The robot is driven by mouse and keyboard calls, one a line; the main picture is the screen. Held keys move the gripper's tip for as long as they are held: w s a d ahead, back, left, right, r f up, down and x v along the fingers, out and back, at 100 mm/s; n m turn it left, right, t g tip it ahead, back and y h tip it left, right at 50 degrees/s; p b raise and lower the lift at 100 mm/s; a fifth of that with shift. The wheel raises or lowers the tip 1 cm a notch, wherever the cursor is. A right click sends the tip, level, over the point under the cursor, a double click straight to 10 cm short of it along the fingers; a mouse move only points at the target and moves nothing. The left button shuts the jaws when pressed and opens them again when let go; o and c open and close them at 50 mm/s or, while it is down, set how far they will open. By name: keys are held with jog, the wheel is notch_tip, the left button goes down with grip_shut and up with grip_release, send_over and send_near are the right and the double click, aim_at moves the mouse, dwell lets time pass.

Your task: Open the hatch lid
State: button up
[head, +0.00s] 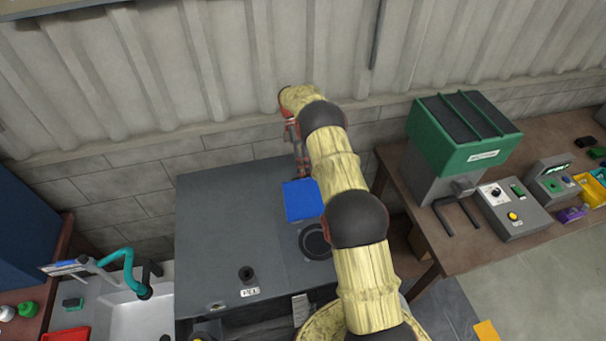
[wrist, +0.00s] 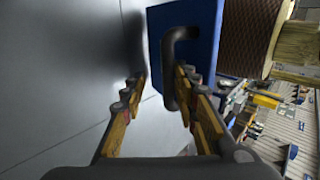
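The blue hatch lid (head: 303,201) is on the grey cabinet top, directly behind a round black ring (head: 315,240). It seems to stand up from the top; I cannot tell its exact angle. In the wrist view the lid (wrist: 216,50) shows a face with a dark bent handle (wrist: 172,75). My gripper (wrist: 160,85) is open, with a finger on each side of the handle's lower part. The handle lies close to the right finger; I cannot tell whether they touch. In the head view my gripper (head: 300,158) is at the lid's far side, small and partly hidden.
A corrugated wall rises behind. A bench at right holds a green-topped machine (head: 460,135) and a control box (head: 513,212). A sink (head: 140,315) is at left. The cabinet's left top is clear.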

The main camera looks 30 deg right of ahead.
jog(key=v, duration=0.7)
jog(key=shift+w+r, duration=0.15)
jog(key=shift+w, duration=0.05)
dwell(0.3)
